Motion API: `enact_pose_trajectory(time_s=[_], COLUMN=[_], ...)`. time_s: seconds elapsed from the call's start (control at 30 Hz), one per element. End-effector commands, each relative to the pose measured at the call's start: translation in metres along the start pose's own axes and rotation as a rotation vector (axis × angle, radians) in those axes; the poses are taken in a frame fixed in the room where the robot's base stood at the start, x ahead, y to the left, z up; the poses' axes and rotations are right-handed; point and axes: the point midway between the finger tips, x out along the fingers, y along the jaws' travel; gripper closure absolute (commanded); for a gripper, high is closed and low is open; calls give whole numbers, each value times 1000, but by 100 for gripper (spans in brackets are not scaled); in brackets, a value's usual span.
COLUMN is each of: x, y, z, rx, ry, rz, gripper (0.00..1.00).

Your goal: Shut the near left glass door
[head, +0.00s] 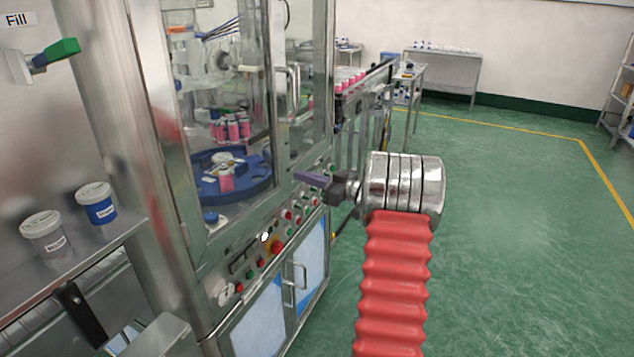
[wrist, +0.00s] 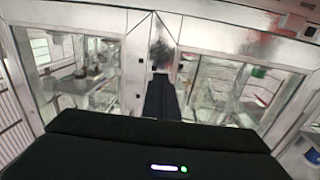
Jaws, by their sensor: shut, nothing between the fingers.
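The near left glass door (head: 180,120) is on the front of the steel machine, in a metal frame, with a blue turntable behind its glass. I cannot tell whether it stands slightly ajar or flush. A vertical bar handle (head: 294,92) shows at the right, by the neighbouring glass panel (head: 308,70). My gripper (head: 310,180) is shut and empty, in front of the machine's right part, just above the button panel. In the wrist view my dark fingers (wrist: 161,97) lie together, pointing at the metal frame between two glazed panels; contact cannot be told.
The button panel (head: 268,245) with several knobs runs below the glass. A steel ledge with two labelled tubs (head: 96,204) is at the left. A conveyor with pink-capped cans (head: 350,80) extends behind the machine. The green floor (head: 520,230) at the right is clear.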

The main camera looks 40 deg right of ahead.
Motion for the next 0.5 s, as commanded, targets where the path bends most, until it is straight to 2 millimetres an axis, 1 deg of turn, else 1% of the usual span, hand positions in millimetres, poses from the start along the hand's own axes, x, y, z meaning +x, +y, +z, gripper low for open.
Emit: enact_pose_trajectory(time_s=[0.03, 0.2, 0.3, 0.5], x=[9, 28, 34, 36], y=[-1, -1, 0, 0], z=[0, 0, 0, 0], rx=[0, 0, 0, 0], ry=[0, -1, 0, 0], rz=[-2, -2, -1, -1], gripper=[100, 100, 100, 100])
